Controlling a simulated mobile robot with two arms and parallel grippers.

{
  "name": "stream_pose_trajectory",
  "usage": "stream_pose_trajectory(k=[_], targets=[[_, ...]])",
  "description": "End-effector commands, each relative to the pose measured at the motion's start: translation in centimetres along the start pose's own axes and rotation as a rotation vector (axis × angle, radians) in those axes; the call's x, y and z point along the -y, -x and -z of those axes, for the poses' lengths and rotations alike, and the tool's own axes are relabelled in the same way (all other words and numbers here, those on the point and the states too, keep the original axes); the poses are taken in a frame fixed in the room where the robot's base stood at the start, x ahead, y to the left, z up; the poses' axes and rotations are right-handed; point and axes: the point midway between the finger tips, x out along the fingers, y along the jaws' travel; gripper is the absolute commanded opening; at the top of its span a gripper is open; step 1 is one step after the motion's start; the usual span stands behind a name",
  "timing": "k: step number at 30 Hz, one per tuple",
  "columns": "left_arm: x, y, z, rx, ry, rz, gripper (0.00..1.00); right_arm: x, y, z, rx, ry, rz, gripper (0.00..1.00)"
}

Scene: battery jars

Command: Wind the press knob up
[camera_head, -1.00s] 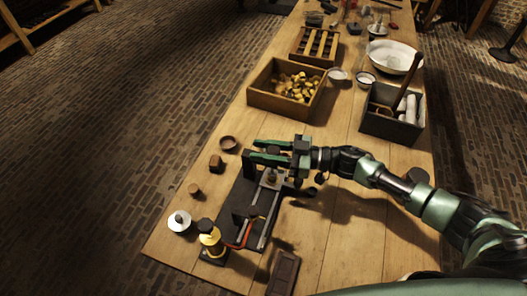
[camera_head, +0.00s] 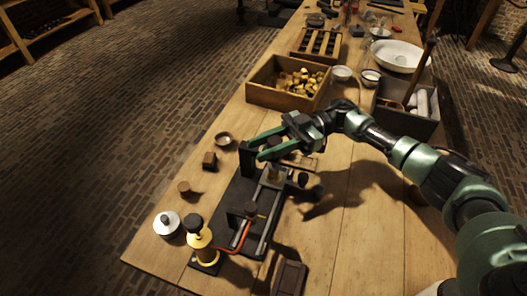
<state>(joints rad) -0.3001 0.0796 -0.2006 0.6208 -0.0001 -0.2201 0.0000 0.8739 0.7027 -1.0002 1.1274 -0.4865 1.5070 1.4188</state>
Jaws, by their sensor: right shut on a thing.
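The press is a dark long base (camera_head: 236,196) with metal rails, uprights and a red wire, lying on the near part of the wooden table. My right gripper (camera_head: 258,147) comes in from the right over the far end of the press. Its green fingers point left and are shut on the press knob (camera_head: 274,141), a small dark thing mostly hidden between them. Below the fingers stands a brassy post (camera_head: 273,172). A black ball-ended handle (camera_head: 303,180) sticks out to the right of the press. My left gripper is not in view.
Small brown blocks (camera_head: 209,160) and a dark box (camera_head: 289,277) lie near. A wooden tray (camera_head: 280,97) of yellow pieces is behind.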

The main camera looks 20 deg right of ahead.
Motion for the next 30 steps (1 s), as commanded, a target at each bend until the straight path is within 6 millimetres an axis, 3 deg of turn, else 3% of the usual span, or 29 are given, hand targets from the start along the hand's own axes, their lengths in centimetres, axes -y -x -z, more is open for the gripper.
stream_pose_trajectory(k=[15, 16, 18, 30], targets=[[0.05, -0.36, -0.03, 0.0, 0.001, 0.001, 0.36, 0.05, -0.07, 0.1, -0.002, 0.001, 0.021, 0.0], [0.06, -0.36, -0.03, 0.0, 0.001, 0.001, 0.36, 0.05, -0.07, 0.1, -0.002, 0.001, 0.021, 0.35], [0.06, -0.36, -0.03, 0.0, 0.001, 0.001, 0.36, 0.05, -0.07, 0.09, -0.002, 0.001, 0.021, 0.54], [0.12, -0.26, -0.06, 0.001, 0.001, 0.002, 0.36, 0.12, -0.02, 0.07, -0.001, 0.0, 0.02, 0.54]])
